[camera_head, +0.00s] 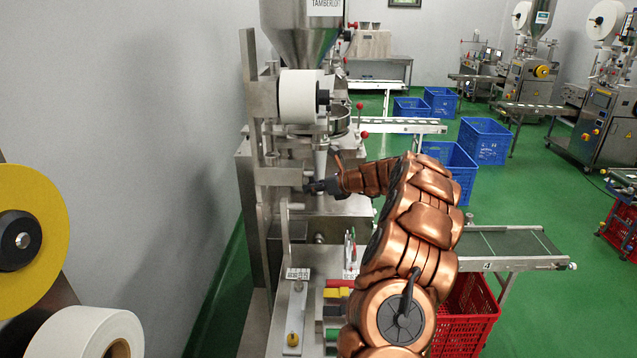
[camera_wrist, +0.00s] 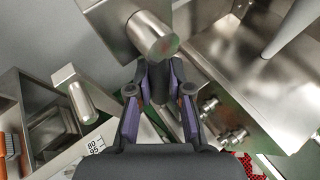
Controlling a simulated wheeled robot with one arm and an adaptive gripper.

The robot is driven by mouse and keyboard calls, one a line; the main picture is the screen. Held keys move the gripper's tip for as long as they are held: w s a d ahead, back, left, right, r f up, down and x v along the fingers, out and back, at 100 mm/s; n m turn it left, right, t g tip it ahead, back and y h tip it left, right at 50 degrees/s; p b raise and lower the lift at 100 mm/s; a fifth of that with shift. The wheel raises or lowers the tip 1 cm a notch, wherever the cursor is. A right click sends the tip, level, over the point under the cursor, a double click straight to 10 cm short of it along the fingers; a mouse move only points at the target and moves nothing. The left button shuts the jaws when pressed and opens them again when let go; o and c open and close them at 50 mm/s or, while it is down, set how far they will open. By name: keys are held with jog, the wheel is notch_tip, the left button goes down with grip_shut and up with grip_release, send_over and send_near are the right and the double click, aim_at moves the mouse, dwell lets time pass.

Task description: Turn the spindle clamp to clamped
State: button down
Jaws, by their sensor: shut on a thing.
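My copper-coloured arm reaches left to the steel packing machine in the head view. My gripper (camera_head: 318,187) is at the machine's upright frame, below the white paper roll. In the wrist view my gripper (camera_wrist: 158,78) has its two dark, purple-sided fingers around a dark grey piece (camera_wrist: 158,88), which looks like the handle of the spindle clamp. This piece sits just below the end of a thick steel cylinder (camera_wrist: 152,38). The fingers and the arm's end hide most of it in the head view, so its turn angle cannot be told.
The white paper roll (camera_head: 298,97) hangs above my gripper. A second steel rod (camera_wrist: 82,102) sticks out to the left in the wrist view. Steel machine plates lie close on both sides. A green conveyor (camera_head: 508,243) and a red crate (camera_head: 465,318) stand right of my arm.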

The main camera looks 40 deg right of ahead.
jog(key=shift+s+g, duration=0.1)
jog(key=shift+g, duration=0.2)
dwell(0.4)
jog(key=c, duration=1)
grip_release()
jog(key=shift+c, duration=0.2)
